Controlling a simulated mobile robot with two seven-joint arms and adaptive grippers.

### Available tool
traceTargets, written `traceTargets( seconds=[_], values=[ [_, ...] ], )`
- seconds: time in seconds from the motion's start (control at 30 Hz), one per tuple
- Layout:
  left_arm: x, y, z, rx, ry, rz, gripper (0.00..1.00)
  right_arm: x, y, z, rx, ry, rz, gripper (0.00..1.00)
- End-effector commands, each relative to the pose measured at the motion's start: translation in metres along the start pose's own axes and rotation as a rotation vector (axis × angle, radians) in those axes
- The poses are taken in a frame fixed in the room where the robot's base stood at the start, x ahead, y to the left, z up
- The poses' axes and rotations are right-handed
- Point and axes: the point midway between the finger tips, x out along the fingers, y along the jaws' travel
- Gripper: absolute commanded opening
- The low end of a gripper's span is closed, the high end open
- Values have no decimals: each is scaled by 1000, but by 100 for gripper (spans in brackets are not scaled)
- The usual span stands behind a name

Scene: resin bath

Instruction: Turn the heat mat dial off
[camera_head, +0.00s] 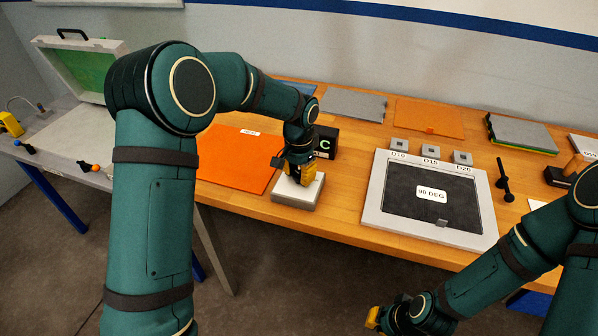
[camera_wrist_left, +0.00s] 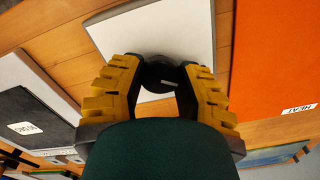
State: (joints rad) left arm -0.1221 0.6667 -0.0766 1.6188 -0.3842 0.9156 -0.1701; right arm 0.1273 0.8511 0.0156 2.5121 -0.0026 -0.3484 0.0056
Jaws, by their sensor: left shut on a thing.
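The dial (camera_wrist_left: 160,74) is a dark round knob with a pale line on it. It sits on a white control box (camera_head: 310,193) at the front edge of the wooden bench. My left gripper (camera_head: 299,181) points down at the box, its yellow fingers on either side of the dial and shut on it. In the left wrist view the fingers cover the dial's sides and the box (camera_wrist_left: 195,30) lies behind them. The orange heat mat (camera_head: 228,165) lies to the left of the box. My right gripper (camera_head: 374,318) hangs low in front of the bench; its jaw state is unclear.
An open case (camera_head: 80,65) stands at far left.

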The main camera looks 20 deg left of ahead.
Motion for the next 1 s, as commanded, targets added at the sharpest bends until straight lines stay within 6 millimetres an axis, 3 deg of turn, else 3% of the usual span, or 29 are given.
traceTargets(
  seconds=[0.67,0.7,0.77,0.8,1.0],
  values=[
    [3,1,1,-65,-6,2,0,-1,0,0,0,-1,0,0],
    [3,1,1,-65,-6,2,44,-1,0,0,0,-1,0,0],
    [2,1,1,-65,-6,2,65,-1,0,0,0,-1,0,0],
    [2,1,1,-65,-5,2,70,-1,0,0,0,-1,0,0],
    [1,0,1,-65,-3,1,70,-1,0,0,0,-1,0,0]
  ],
)
